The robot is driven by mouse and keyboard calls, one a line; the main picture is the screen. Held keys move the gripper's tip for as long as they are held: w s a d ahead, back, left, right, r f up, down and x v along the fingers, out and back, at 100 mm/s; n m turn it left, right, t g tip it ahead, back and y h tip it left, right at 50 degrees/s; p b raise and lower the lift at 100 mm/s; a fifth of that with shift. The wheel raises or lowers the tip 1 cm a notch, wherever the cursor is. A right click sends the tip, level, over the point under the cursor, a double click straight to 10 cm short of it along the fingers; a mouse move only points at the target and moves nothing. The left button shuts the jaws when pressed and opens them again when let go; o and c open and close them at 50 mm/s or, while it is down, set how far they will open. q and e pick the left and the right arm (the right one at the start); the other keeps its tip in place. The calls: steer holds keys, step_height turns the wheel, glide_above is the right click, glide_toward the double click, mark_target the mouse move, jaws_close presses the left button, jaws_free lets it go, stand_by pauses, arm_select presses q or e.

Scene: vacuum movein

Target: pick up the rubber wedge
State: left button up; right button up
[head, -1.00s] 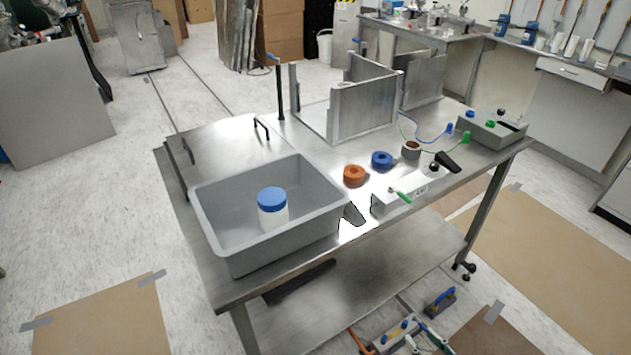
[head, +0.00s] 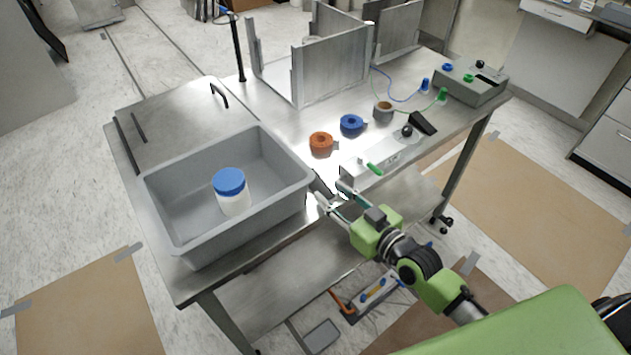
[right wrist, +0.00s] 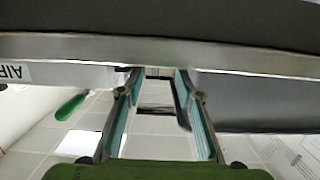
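My right gripper (head: 330,194) is at the front edge of the steel table. Its two fingers are open, one beside the grey bin and one beside the AIR box. A dark wedge-like piece (head: 322,184) shows just beyond the fingertips, in the gap between bin and box, largely hidden. In the right wrist view the open fingers (right wrist: 155,82) point at the table edge, and a dark sliver shows beside the right-hand finger; I cannot tell if it is the wedge. A second black wedge-shaped piece (head: 423,122) lies farther right on the table. My left gripper is not in view.
The grey bin (head: 160,205) holds a white jar with a blue lid (head: 230,190). The AIR box (head: 352,177) has a green lever. Orange tape (head: 320,144) and blue tape (head: 351,125) lie behind. A lower shelf (head: 270,290) runs beneath the tabletop (head: 290,112).

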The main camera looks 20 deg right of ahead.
mark_target(319, 184)
steer(key=shift+w+a, duration=0.3)
steer(key=shift+w, duration=0.15)
steer(key=p+x, duration=0.1)
steer(key=x, duration=0.3)
steer(key=shift+w+a+f, duration=0.1)
steer(key=shift+w+a, duration=0.05)
steer(key=shift+w, duration=0.1)
steer(key=shift+s, duration=0.1)
steer(key=shift+c, duration=0.3)
steer(key=c, duration=0.8)
